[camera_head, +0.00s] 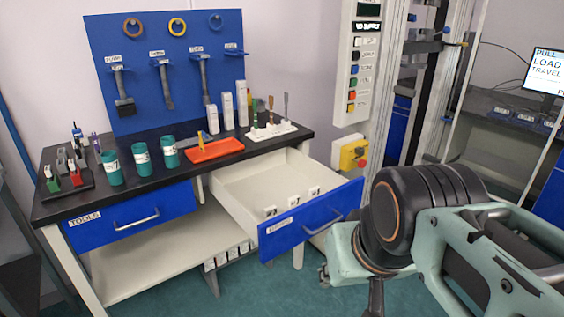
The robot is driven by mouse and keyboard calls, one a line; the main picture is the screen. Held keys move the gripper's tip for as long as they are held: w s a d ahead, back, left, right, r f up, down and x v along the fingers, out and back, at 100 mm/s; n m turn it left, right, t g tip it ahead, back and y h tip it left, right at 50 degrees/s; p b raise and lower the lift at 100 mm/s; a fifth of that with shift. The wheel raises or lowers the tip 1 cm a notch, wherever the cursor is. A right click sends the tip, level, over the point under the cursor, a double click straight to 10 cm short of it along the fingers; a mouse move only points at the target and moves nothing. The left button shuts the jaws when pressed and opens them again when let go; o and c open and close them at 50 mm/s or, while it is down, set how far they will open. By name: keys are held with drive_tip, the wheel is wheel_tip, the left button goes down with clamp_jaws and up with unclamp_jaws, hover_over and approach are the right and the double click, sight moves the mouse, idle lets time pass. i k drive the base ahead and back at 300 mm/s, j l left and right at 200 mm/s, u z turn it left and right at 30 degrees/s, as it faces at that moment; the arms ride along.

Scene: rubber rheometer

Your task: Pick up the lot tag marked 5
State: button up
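Small white tags with dark marks stand inside the front of the open drawer (240,195): a left one (270,211), a middle one (294,202) that looks like a 7, and a right one (315,191). More small white tags (222,259) line the front edge of the lower shelf. The marks are too small for me to tell which tag, if any, bears a 5. My arm reaches in from the right, to the right of the drawer. A dark part of my gripper (375,298) shows at the bottom edge; its fingertips are not clearly visible, and I cannot tell its opening.
The black bench (225,158) carries teal cups (142,158), an orange tray (214,150), white bottles and small tools. A blue pegboard (140,50) stands behind. The closed tools drawer (115,218) is at left. A machine with a button panel (360,70) stands right of the bench.

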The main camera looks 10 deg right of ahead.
sight(315, 192)
drive_tip(key=i+l+u, duration=0.4)
drive_tip(key=i+l, duration=0.2)
drive_tip(key=i+l+u, duration=0.35)
drive_tip(key=i+l, duration=0.4)
drive_tip(key=l, duration=0.15)
drive_tip(key=j+u, duration=0.2)
